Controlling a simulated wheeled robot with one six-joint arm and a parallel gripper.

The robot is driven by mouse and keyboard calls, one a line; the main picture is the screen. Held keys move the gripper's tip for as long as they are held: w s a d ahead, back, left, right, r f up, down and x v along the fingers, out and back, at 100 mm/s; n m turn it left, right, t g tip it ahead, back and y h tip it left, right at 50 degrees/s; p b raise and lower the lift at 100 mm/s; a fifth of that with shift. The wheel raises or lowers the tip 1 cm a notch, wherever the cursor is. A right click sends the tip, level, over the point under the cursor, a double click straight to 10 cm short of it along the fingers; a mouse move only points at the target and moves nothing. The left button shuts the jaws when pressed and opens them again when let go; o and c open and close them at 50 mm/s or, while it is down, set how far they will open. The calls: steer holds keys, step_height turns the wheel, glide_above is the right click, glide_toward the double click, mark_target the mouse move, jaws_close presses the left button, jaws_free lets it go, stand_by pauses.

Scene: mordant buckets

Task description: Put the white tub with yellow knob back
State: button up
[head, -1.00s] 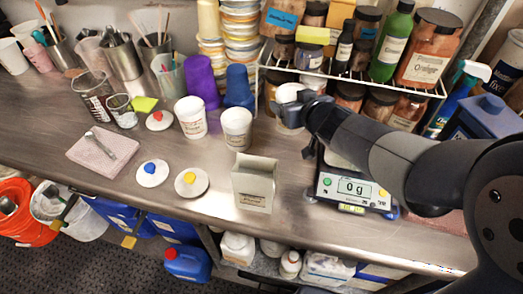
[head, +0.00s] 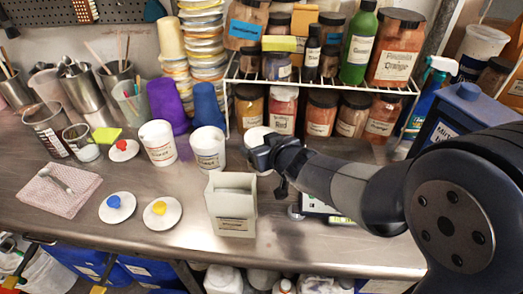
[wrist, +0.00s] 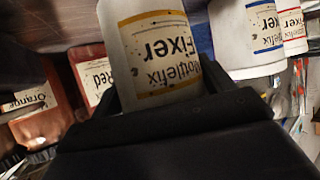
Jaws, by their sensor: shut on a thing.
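My gripper (head: 268,152) is shut on a white tub (head: 256,134) just in front of the rack's left part. In the wrist view, the tub (wrist: 115,40) fills the jaws (wrist: 155,105). Its label reads "Fixer" upside down and has yellow bands. Much of the tub is hidden by my gripper in the head view, and I cannot tell if it touches the bench. A round white lid with a yellow knob (head: 162,212) lies on the bench, apart from the tub. Two other white tubs stand to the left, one (head: 157,142) beside the other (head: 208,148).
White lids with blue (head: 117,207) and red knobs (head: 123,150) lie on the bench. An open pale box (head: 231,206) stands in front of my gripper. A wire rack (head: 320,84) of jars is behind it. Purple (head: 168,106) and blue cups (head: 206,106) stand left.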

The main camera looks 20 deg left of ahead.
steer(key=shift+f, duration=0.15)
steer(key=shift+f, duration=0.15)
steer(key=o, duration=1.1)
steer(key=shift+o, duration=0.2)
steer(key=shift+r, duration=0.25)
steer(key=shift+s+d+r, duration=0.15)
steer(key=p+v, duration=0.3)
steer(key=v, duration=0.8)
steer(key=shift+s+d+p, duration=0.2)
steer(key=shift+s+p, duration=0.05)
steer(key=shift+p, duration=0.1)
